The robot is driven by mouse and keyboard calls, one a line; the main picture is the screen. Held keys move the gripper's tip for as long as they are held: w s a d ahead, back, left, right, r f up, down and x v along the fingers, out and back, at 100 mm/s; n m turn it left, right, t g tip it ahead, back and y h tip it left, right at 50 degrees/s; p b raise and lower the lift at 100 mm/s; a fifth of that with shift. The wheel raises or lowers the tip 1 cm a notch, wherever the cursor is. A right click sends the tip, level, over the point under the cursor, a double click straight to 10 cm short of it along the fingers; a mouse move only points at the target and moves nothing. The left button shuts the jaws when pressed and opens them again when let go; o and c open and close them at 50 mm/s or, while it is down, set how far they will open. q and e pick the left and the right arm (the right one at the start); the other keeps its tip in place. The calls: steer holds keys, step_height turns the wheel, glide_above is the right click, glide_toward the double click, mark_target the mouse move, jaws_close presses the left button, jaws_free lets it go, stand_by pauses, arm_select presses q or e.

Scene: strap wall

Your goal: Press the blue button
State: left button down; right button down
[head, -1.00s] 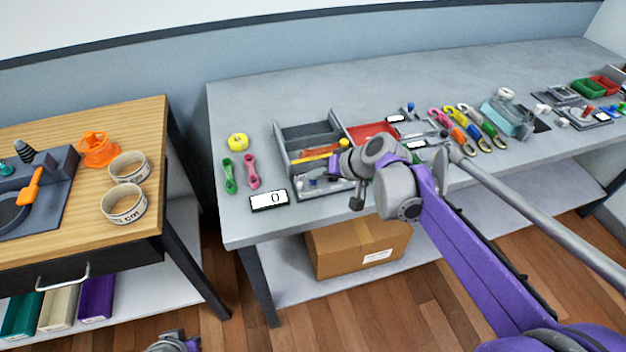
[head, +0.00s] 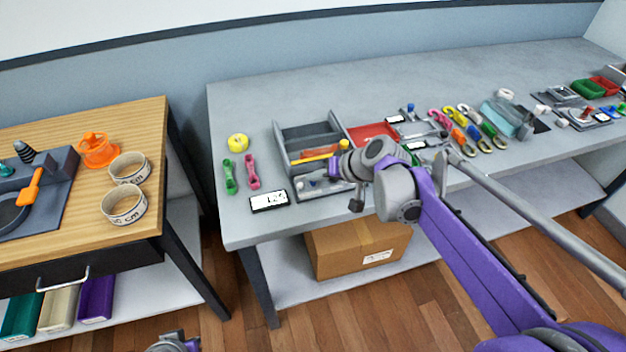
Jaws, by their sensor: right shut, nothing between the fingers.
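My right gripper (head: 336,169) is shut and empty. It reaches over the front part of the grey divided tray (head: 282,160). A small blue patch shows right at its tip, but I cannot tell whether it is the blue button or part of my gripper. A small display (head: 268,201) lies in front of the tray's left corner and shows dark digits, too small to read surely. A small blue knob (head: 410,107) stands farther right on the bench. Only a bit of my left gripper (head: 175,343) shows at the bottom edge; its fingers are not clear.
Orange and yellow tools (head: 318,155) lie in the grey tray. A red bin (head: 372,133) stands right of it. Yellow tape (head: 238,142) and green and pink pieces (head: 251,172) lie left. The bench's back strip (head: 300,95) is clear.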

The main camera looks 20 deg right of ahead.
mark_target(316, 188)
steer(key=shift+r+p, duration=0.45)
steer(key=shift+r, duration=0.25)
step_height(316, 188, up, 5)
steer(key=p, duration=0.4)
steer(key=shift+s, duration=0.1)
stand_by(0.5)
steer(key=s+d+f+g+h+p, duration=0.1)
steer(key=s+f+h+p, duration=0.1)
steer(key=s, duration=1.1)
steer(key=s+d+f+n+h+p, duration=0.1)
steer(key=s+f+h+p, duration=0.1)
steer(key=s, duration=1)
steer(key=shift+s+d+f+g+h+p, duration=0.2)
steer(key=shift+s+g+h+p, duration=0.2)
steer(key=shift+h+p, duration=0.35)
